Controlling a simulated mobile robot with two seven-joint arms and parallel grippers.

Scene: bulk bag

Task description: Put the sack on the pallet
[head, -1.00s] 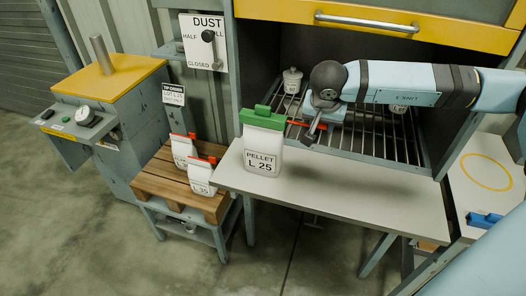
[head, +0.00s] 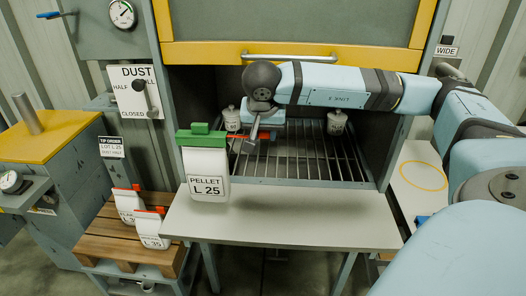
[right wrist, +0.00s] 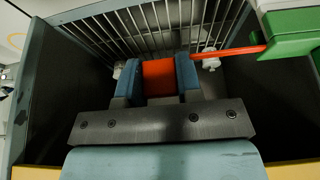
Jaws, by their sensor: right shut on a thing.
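The white sack (head: 205,172) labelled PELLET L 25 has a green top and a red bar with a grip. It is upright and appears raised slightly over the left part of the grey table. My right gripper (head: 252,141) is to the right of the sack, shut on its red grip, which shows between the fingers in the right wrist view (right wrist: 159,80). The green top (right wrist: 292,32) also shows there. The wooden pallet (head: 100,247) stands on a low stand at the left, lower than the table. My left gripper is not in view.
Two smaller white sacks, one labelled L 35 (head: 151,230), stand on the pallet. The grey table (head: 300,220) is otherwise clear. Behind it is an open hood with a grate (head: 315,160) and two small canisters (head: 337,122). A yellow-topped machine (head: 45,140) stands left of the pallet.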

